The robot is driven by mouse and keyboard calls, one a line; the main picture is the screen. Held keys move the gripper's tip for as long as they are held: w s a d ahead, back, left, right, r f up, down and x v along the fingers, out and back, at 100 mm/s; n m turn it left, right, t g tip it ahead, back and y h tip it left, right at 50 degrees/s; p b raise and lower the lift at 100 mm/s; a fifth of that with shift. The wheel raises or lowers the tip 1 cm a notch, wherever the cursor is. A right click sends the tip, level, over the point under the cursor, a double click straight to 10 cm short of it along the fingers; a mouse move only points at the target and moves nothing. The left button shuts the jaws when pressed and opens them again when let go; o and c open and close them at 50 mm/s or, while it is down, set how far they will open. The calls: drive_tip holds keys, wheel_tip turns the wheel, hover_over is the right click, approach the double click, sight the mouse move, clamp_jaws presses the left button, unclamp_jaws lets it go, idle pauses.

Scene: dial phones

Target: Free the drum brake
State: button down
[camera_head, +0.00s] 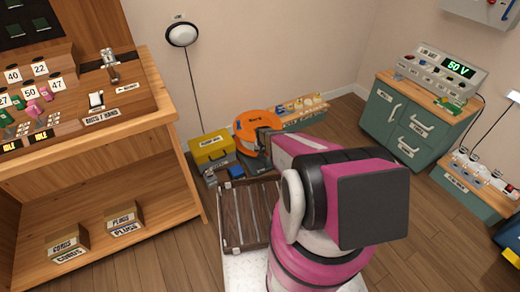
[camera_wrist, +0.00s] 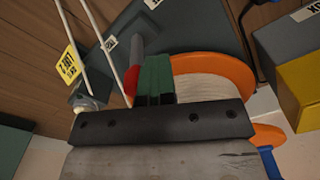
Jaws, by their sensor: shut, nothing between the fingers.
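An orange cable drum (camera_head: 256,124) stands on the floor by the back wall, with a lettered face. In the wrist view the drum (camera_wrist: 240,70) shows its orange rim around a pale wound middle. My gripper (camera_wrist: 156,78) is shut and empty, its green-and-dark fingers in front of the drum's left edge. A red piece (camera_wrist: 130,86) with a grey rod sits just left of the fingers; I cannot tell whether it is the brake or whether they touch. In the head view my arm hides much of the gripper and the drum's lower right.
A yellow box (camera_head: 211,151) stands left of the drum, a blue item (camera_head: 235,172) near its foot. In the wrist view, pale rods and a yellow tag (camera_wrist: 69,62) are at left. A wooden desk (camera_head: 100,150) is at left.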

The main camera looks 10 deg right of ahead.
drive_tip(key=d+f, duration=0.1)
drive_tip(key=w+f, duration=0.1)
drive_tip(key=shift+d+f, duration=0.35)
drive_tip(key=shift+d, duration=0.05)
wheel_tip(320, 180, up, 8)
drive_tip(key=s+a, duration=0.1)
drive_tip(key=a, duration=0.1)
idle(0.3)
